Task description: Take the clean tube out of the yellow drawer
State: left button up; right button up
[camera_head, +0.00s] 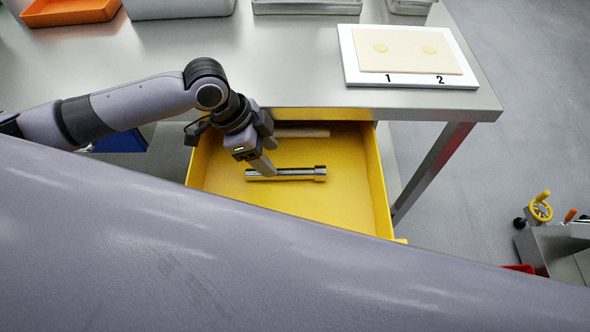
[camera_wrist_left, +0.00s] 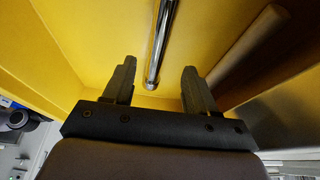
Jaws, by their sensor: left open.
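The yellow drawer (camera_head: 378,185) stands open under the steel table. A shiny metal tube (camera_head: 300,174) lies on the drawer floor, its wider collar to the right. My left gripper (camera_head: 264,165) is open over the tube's left part, pointing down into the drawer. In the left wrist view, the tube (camera_wrist_left: 163,38) runs up the picture, its near end between the two open fingers (camera_wrist_left: 159,70). No hold on the tube shows; I cannot tell whether a finger touches it. My right gripper is out of view.
A pale rod (camera_head: 301,132) lies at the drawer's back, partly under the tabletop edge; it also shows right of the fingers in the wrist view (camera_wrist_left: 245,45). A white board marked 1 and 2 (camera_head: 350,60) and an orange tray (camera_head: 68,14) are on the table.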

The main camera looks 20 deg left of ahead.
aim_at(283, 171)
pick_arm(q)
jog(key=x, duration=0.3)
jog(key=b+x, duration=0.1)
jog(key=x, duration=0.2)
jog(key=shift+s+d+r, duration=0.15)
jog(key=shift+d, duration=0.25)
grip_shut()
jog(key=shift+r, duration=0.1)
